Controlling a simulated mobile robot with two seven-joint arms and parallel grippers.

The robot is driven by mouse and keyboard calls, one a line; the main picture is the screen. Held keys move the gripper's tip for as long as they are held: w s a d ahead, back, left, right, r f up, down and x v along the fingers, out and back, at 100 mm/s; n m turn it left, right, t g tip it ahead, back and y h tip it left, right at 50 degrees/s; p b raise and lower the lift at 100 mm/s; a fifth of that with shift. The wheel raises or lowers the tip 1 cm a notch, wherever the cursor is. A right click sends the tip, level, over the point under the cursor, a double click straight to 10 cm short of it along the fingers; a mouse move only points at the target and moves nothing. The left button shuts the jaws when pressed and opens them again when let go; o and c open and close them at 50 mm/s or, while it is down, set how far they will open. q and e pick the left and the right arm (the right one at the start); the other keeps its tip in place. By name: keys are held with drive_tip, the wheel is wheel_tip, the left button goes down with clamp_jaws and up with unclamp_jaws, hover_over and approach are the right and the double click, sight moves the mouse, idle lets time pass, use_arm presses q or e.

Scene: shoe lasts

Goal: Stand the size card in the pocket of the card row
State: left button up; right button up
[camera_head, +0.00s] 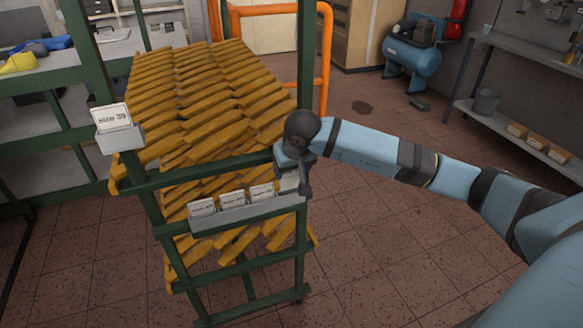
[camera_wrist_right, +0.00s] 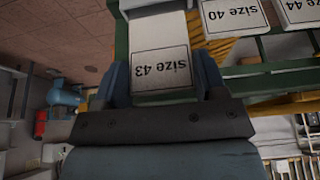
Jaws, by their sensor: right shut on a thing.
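My right gripper (camera_head: 290,168) is at the right end of the grey card row (camera_head: 248,214) on the green rack. It is shut on a white size card (camera_wrist_right: 160,50), which reads "size 43" upside down in the right wrist view. The gripper also shows there (camera_wrist_right: 164,82), one finger at each side of the card. The card's far edge meets the grey row (camera_wrist_right: 150,5); I cannot tell whether it is inside a pocket. A size 40 card (camera_wrist_right: 232,15) and a size 44 card (camera_wrist_right: 301,10) stand beside it. My left gripper is out of view.
A size 39 card (camera_head: 112,117) stands in a separate grey holder (camera_head: 120,138) on the left post. Yellow shoe lasts (camera_head: 210,100) fill the rack behind the row. Green rack bars (camera_head: 225,172) run close to my gripper. Open tiled floor (camera_head: 380,260) lies to the right.

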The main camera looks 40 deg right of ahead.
sight(291, 181)
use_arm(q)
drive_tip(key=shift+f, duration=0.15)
use_arm(e)
drive_tip(key=shift+f, duration=0.15)
drive_tip(key=shift+f+b, duration=0.3)
drive_tip(key=shift+b, duration=0.1)
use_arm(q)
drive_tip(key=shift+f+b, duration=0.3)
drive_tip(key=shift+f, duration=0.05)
use_arm(e)
drive_tip(key=shift+f, duration=0.35)
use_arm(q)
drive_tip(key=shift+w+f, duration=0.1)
use_arm(e)
drive_tip(key=shift+f, duration=0.2)
use_arm(q)
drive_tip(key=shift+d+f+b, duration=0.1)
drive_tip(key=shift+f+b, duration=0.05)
drive_tip(key=shift+b, duration=0.5)
use_arm(e)
drive_tip(key=shift+f, duration=0.55)
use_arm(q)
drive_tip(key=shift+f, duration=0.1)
use_arm(e)
drive_tip(key=shift+f, duration=0.2)
use_arm(q)
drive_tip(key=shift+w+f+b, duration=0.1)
drive_tip(key=shift+b, duration=0.4)
use_arm(e)
drive_tip(key=shift+f, duration=0.35)
